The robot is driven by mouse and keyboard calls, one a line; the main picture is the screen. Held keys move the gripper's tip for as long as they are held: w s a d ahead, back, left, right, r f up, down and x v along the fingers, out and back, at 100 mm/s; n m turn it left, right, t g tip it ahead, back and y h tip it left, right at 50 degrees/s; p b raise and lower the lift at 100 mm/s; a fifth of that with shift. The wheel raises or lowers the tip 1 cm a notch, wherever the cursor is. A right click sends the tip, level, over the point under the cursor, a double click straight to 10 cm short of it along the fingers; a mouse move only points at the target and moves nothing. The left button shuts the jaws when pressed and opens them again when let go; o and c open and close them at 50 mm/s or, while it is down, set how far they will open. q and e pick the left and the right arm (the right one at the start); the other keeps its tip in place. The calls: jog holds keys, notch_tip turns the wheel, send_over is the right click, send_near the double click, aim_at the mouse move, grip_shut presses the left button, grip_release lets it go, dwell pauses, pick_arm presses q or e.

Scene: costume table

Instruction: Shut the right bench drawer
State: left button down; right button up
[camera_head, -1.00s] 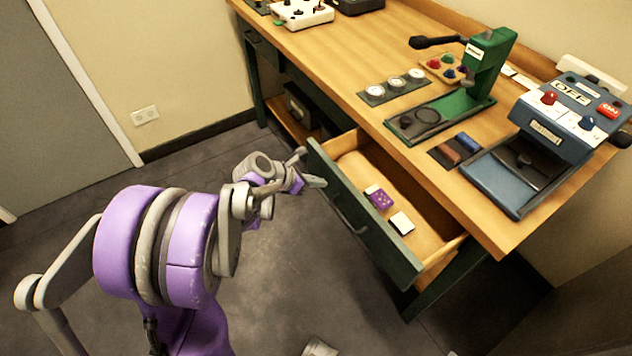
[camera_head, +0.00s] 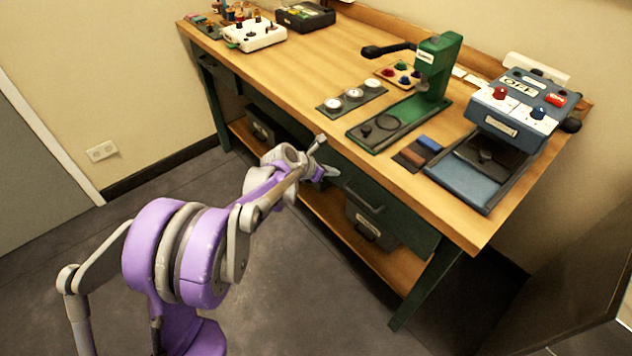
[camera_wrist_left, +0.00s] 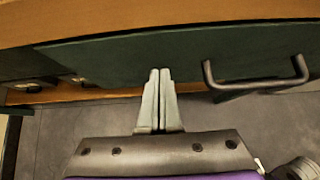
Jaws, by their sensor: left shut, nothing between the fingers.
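The right bench drawer (camera_head: 395,213) has a dark green front under the right part of the wooden tabletop. It looks shut or nearly flush with the bench, and its inside is hidden. Its dark handle (camera_wrist_left: 256,84) shows to the right of my fingers in the left wrist view. My left gripper (camera_head: 333,174) is shut and empty at the left part of the drawer front. In the left wrist view its two fingers (camera_wrist_left: 158,75) are together, with the tips against or very close to the green front (camera_wrist_left: 120,58). My right gripper is not in view.
The green bench (camera_head: 300,75) carries a green press (camera_head: 435,70), a blue switch box (camera_head: 520,105), dials (camera_head: 352,96) and a white box (camera_head: 253,35). A lower shelf (camera_head: 350,235) holds dark bins. The floor in front is clear.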

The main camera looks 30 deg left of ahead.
pick_arm(q)
jog(key=shift+w+d, duration=0.25)
jog(key=shift+w, duration=0.3)
jog(key=shift+w+d, duration=0.2)
jog(key=shift+w, duration=0.35)
jog(key=shift+r, duration=0.1)
jog(key=shift+w, duration=0.1)
